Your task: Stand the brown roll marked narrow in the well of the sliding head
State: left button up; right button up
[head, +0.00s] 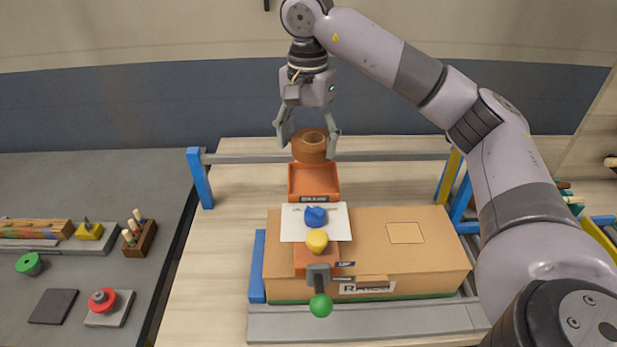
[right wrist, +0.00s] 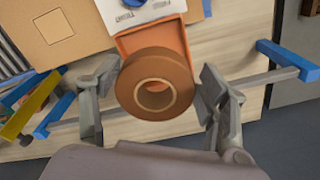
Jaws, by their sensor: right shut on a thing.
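My right gripper (head: 309,143) is shut on a brown roll (head: 310,150), with one finger on each side of it. The roll's open hole faces up, and no marking on it can be read. It is held behind the orange tray-like well (head: 314,184) of the sliding head, in line with it. In the right wrist view the roll (right wrist: 155,84) hides part of the orange well (right wrist: 158,39). The gap between roll and well is hard to judge. The head also carries a white plate (head: 293,224) with a blue knob and a yellow knob (head: 317,240). My left gripper is not in view.
A cardboard box (head: 430,255) lies under the head. A grey rail (head: 385,157) on blue posts crosses behind the well. A lever with a green ball (head: 321,305) stands in front. A dark side table (head: 120,185) at left holds small parts and a wooden tool block.

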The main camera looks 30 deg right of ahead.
aim_at(309, 158)
notch_tip(309, 158, down, 4)
jog(key=shift+s+r+p, duration=0.1)
jog(key=shift+r+p, duration=0.1)
jog(key=shift+p, duration=0.15)
jog(key=shift+f, duration=0.3)
notch_tip(309, 158, down, 4)
jog(key=shift+r+p, duration=0.25)
jog(key=shift+p, duration=0.2)
jog(key=shift+f, duration=0.2)
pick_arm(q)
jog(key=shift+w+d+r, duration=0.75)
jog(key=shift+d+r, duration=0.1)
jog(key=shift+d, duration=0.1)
pick_arm(e)
jog(key=shift+f, duration=0.2)
jog(key=o, duration=1.3)
jog(key=shift+c, duration=0.2)
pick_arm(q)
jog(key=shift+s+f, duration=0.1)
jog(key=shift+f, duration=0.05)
pick_arm(e)
jog(key=shift+r, duration=0.1)
